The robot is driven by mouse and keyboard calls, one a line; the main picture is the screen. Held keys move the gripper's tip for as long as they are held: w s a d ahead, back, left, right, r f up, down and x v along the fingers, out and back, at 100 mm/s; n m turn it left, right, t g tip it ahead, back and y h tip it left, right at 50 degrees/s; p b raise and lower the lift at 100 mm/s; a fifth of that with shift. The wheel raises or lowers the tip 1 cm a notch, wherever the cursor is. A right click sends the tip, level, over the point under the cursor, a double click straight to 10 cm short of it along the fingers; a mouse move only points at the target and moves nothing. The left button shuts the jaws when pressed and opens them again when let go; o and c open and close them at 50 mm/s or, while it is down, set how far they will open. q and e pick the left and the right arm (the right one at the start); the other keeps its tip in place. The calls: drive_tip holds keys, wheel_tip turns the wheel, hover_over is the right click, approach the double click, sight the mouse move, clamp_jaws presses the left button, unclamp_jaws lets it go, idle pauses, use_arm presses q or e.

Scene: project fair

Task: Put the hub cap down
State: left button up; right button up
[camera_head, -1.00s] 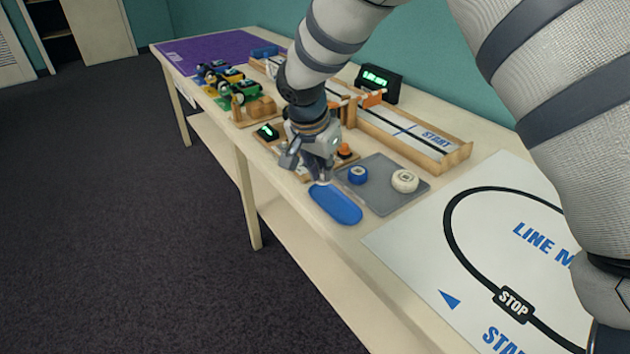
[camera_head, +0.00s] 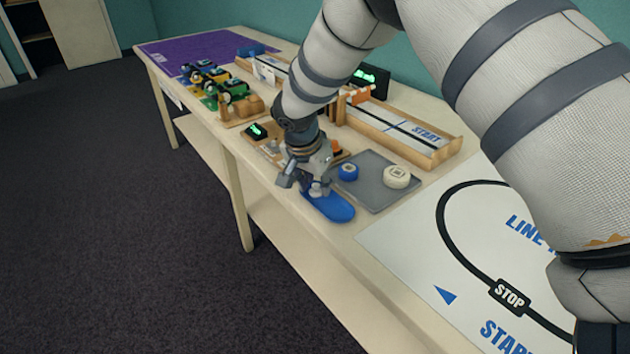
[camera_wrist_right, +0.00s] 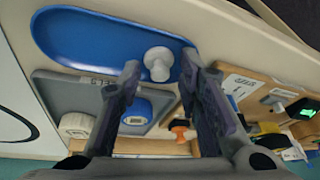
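The hub cap (camera_wrist_right: 158,62) is a small pale grey, knob-shaped piece. In the right wrist view it stands on the blue oval tray (camera_wrist_right: 85,40), near one end. In the head view the cap (camera_head: 319,188) shows small at the left end of the tray (camera_head: 337,208), just below my right gripper (camera_head: 306,184). In the wrist view the right gripper (camera_wrist_right: 160,68) has its fingers apart, one on each side of the cap, with a visible gap on both sides. My left gripper is not in view.
A grey tray (camera_head: 378,196) beside the blue one holds a blue roll (camera_head: 348,171) and a white roll (camera_head: 396,176). A wooden kit board (camera_head: 262,146) lies left of the gripper. A white line mat (camera_head: 415,235) covers the table to the right.

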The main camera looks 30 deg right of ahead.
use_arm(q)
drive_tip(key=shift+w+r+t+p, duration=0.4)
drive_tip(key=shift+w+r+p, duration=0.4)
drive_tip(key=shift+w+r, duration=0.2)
use_arm(e)
drive_tip(key=v, duration=1.2)
drive_tip(key=shift+r, duration=0.2)
